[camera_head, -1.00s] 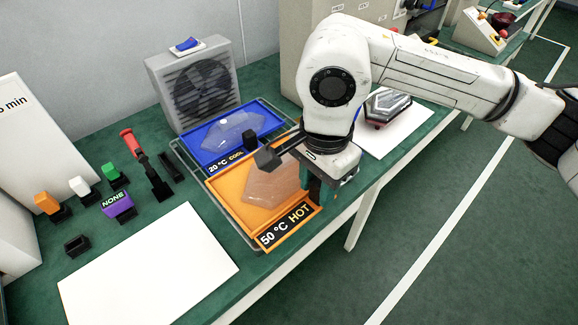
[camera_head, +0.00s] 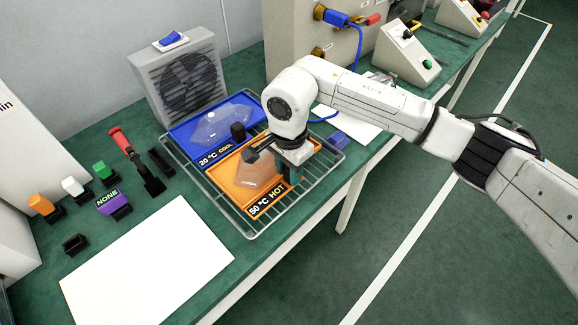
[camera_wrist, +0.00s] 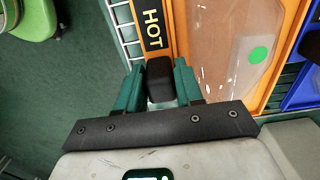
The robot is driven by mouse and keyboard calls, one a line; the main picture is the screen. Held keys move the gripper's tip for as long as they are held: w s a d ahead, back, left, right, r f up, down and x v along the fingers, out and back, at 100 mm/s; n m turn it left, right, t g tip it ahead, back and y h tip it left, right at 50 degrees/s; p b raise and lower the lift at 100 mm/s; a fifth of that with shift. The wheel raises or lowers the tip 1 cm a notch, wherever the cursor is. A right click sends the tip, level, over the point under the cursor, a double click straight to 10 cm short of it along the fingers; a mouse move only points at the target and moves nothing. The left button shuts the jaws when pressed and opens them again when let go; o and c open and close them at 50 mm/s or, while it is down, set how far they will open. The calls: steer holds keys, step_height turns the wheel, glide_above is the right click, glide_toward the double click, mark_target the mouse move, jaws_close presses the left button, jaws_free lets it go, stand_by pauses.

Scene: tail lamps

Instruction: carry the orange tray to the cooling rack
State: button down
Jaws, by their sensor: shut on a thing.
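The orange tray (camera_head: 226,190), labelled 50 °C HOT, is at the wire cooling rack (camera_head: 250,236) beside the blue 20 °C COOL tray (camera_head: 180,131). Wires show around its front and right sides; I cannot tell whether it rests fully on them. A clear lens (camera_head: 256,172) lies in the orange tray. My gripper (camera_head: 293,172) is over the tray's right end. In the wrist view my gripper (camera_wrist: 160,82) has its teal fingers shut on the black handle (camera_wrist: 159,70) of the orange tray (camera_wrist: 181,35). My arm hides part of the tray.
A fan (camera_head: 187,82) stands behind the blue tray. A white sheet (camera_head: 150,262) lies clear at the front left. Several coloured blocks and a red-handled tool (camera_head: 121,140) sit left of the rack. Another white sheet (camera_head: 352,127) lies right, partly behind my arm.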

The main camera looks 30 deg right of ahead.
steer(key=c, duration=0.7)
jaws_free()
steer(key=shift+f, duration=0.1)
steer(key=shift+c, duration=0.2)
step_height(320, 180, up, 12)
steer(key=b, duration=0.2)
